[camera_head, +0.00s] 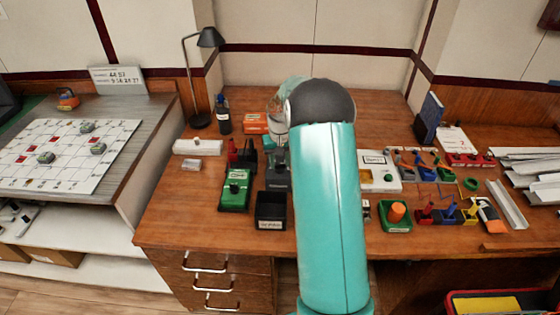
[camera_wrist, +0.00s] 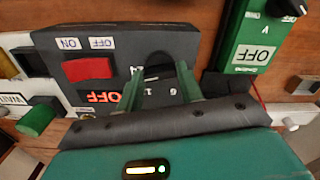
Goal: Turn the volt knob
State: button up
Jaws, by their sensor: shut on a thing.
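A dark grey box (camera_wrist: 120,45) with a red rocker switch (camera_wrist: 88,69), ON and OFF labels and an orange lit OFF readout fills the upper left of the wrist view. A black round knob (camera_wrist: 159,66) sits on its face beside the switch; its label is mostly covered. My gripper (camera_wrist: 160,75) has its two green fingers on either side of this knob and is shut on it. The fingers partly cover the knob, so its pointer cannot be made out. In the head view my arm hides much of this area.
A green meter (camera_head: 236,188) with its own knob stands close beside the box; it also shows in the wrist view (camera_wrist: 255,45). A black open bin (camera_head: 271,222) stands near the desk's front. A lamp (camera_head: 200,120) and bottle (camera_head: 223,114) stand behind.

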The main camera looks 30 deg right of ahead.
aim_at(280, 164)
jog(key=o, duration=1)
jog(key=shift+r, duration=0.1)
notch_tip(280, 164, up, 14)
dwell(0.4)
